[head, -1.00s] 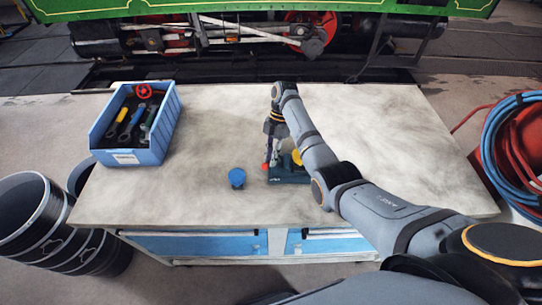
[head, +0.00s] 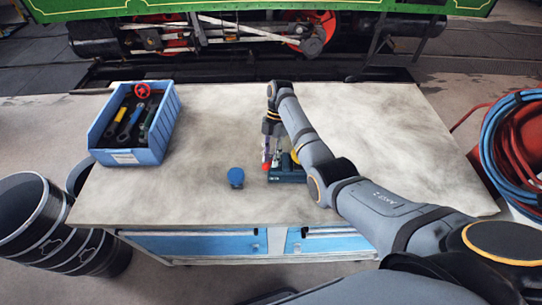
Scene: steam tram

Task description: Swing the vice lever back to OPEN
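The vice (head: 288,174) is a small dark teal block on the workbench, right of a blue round piece. Its lever appears as a red-tipped part (head: 266,167) at the left side of the vice. A yellow part (head: 295,156) shows behind the vice body, mostly covered by my arm. My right gripper (head: 269,154) points down at the left side of the vice, right by the red part. Its fingers are small and partly hidden, so I cannot tell whether they are open or touch the lever. My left gripper is not in view.
The blue round piece (head: 236,177) stands just left of the vice. A blue bin (head: 150,156) with several tools sits at the back left of the workbench (head: 200,200). The bench is clear on the right beyond my arm. Hoses (head: 490,150) lie off its right side.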

